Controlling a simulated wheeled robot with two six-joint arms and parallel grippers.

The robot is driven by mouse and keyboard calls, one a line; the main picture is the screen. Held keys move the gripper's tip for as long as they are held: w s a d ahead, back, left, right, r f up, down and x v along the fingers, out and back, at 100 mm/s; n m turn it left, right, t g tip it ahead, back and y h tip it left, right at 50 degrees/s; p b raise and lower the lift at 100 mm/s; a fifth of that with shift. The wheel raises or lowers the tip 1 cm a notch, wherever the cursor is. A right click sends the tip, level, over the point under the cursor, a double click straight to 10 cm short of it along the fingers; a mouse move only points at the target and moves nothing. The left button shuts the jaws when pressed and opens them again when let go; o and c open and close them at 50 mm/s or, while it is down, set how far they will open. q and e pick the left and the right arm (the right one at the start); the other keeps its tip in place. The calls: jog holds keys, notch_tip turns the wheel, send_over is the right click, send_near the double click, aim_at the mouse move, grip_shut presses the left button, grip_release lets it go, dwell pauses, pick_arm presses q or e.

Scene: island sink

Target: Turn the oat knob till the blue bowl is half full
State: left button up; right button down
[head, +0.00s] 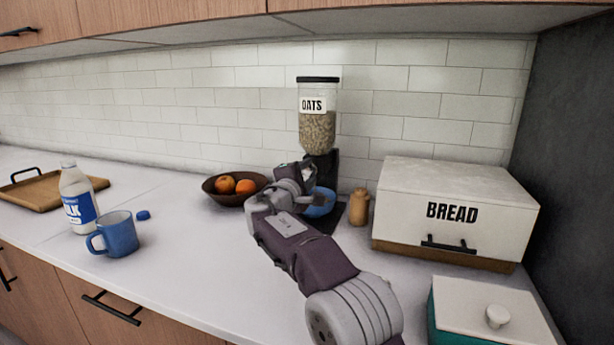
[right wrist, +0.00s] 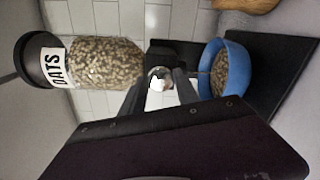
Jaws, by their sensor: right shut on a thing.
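The oat dispenser (head: 318,128) stands against the tiled wall, its clear jar labelled OATS and holding oats; the jar (right wrist: 105,62) also shows in the right wrist view. My right gripper (head: 305,172) is at the dispenser's neck, below the jar. In the right wrist view its fingers (right wrist: 160,82) are closed on the pale round knob (right wrist: 160,75). The blue bowl (head: 320,203) sits on the dispenser's black base, partly hidden by my arm. In the right wrist view the bowl (right wrist: 238,72) has oats inside; the exact level is hard to judge. My left gripper is not in view.
A brown fruit bowl (head: 222,198) stands left of the dispenser. A wooden shaker (head: 359,207) and the bread box (head: 450,205) stand to the right. A blue mug (head: 121,236), milk bottle (head: 77,200) and wooden tray (head: 42,192) are at the left. The counter's middle is clear.

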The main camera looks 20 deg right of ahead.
jog(key=shift+f, duration=0.1)
jog(key=c, duration=0.9)
grip_release()
jog(key=shift+s, duration=0.1)
jog(key=b+v, duration=0.1)
jog(key=v, duration=0.8)
